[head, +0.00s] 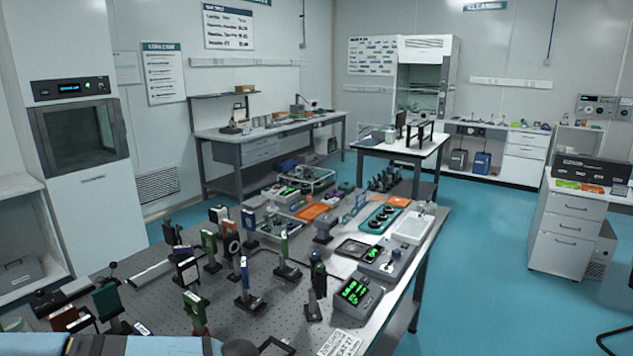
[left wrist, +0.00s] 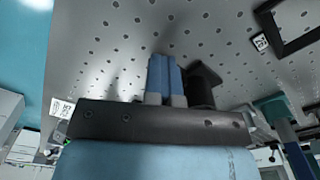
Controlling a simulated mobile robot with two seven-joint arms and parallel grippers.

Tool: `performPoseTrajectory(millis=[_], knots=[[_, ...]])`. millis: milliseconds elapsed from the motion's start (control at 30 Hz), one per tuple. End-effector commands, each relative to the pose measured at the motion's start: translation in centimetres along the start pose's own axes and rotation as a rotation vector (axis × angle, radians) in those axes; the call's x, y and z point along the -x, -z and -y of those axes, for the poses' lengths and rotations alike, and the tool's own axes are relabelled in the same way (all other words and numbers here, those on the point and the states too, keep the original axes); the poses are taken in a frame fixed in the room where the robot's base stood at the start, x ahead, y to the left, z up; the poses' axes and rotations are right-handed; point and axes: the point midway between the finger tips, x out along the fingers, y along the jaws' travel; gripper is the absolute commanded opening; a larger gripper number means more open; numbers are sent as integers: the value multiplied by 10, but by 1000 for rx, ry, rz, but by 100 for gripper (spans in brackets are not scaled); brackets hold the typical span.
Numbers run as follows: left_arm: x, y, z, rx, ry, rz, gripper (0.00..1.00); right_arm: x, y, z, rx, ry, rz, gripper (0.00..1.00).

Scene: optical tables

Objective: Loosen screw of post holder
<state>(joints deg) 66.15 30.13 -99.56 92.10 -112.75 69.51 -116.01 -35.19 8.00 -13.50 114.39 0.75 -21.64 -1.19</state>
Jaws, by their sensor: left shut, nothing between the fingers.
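In the left wrist view my left gripper (left wrist: 164,62) is shut, its two blue fingers together with nothing between them. A black upright block (left wrist: 203,85), which may be the post holder, stands just right of the fingers; I cannot tell whether they touch. Its screw cannot be made out. In the head view my blue left arm lies along the bottom left edge, and a dark round top (head: 238,347) shows beside it. My right gripper is not in view.
A black open frame (head: 278,346) and a white printed label (head: 340,343) lie near the table's front edge. A grey box with green digits (head: 357,293) stands to the right. Optics crowd the table's left and middle. Blue floor (head: 480,270) is open on the right.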

Motion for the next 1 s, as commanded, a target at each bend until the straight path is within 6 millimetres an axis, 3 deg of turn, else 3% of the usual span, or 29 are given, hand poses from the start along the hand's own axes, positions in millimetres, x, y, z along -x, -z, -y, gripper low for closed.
performPoseTrajectory(millis=[33,533,1000], knots=[[-14,-4,12,13,25,16,0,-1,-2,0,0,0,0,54],[-11,-12,12,15,25,17,0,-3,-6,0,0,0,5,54],[46,-10,6,7,14,10,0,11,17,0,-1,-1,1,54]])
